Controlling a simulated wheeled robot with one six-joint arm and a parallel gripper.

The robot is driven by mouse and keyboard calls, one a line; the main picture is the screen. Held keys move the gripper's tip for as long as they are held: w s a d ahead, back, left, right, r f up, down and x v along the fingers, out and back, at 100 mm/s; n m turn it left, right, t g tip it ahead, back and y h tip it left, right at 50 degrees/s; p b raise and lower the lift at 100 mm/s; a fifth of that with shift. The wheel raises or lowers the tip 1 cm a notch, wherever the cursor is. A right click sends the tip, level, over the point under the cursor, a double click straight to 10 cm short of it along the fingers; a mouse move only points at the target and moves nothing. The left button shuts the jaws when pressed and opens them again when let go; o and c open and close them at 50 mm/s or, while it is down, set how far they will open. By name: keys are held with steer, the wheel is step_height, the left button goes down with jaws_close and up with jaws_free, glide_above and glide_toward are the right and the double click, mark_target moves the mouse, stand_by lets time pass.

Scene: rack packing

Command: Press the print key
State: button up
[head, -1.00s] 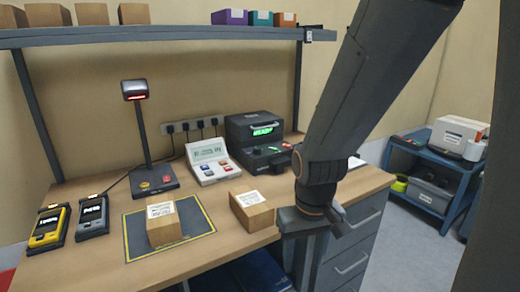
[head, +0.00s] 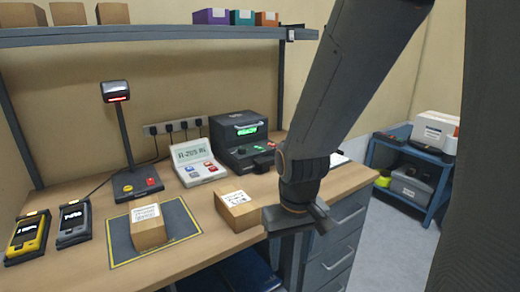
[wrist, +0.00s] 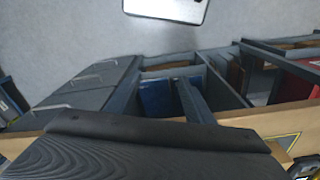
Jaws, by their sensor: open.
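The black label printer (head: 240,139) stands at the back of the bench with a lit green display and small keys on its front. Left of it, a white console (head: 198,162) shows dark text on its screen above several blue, red and pale keys. Key labels are too small to read, so I cannot tell which is the print key. My gripper (head: 295,218) hangs over the bench's front right edge, right of and nearer than both devices, touching neither. It is open and empty. In the wrist view, a dark part of it fills the bottom, and no keys show.
A cardboard box (head: 237,210) lies between my gripper and the console. Another box (head: 147,228) sits on a yellow-edged mat (head: 185,222). A scanner stand (head: 125,140) and two handhelds (head: 72,222) are at left. A shelf (head: 150,36) overhangs the back. A blue cart (head: 405,180) stands right.

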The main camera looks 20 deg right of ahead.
jaws_close()
stand_by(1.6)
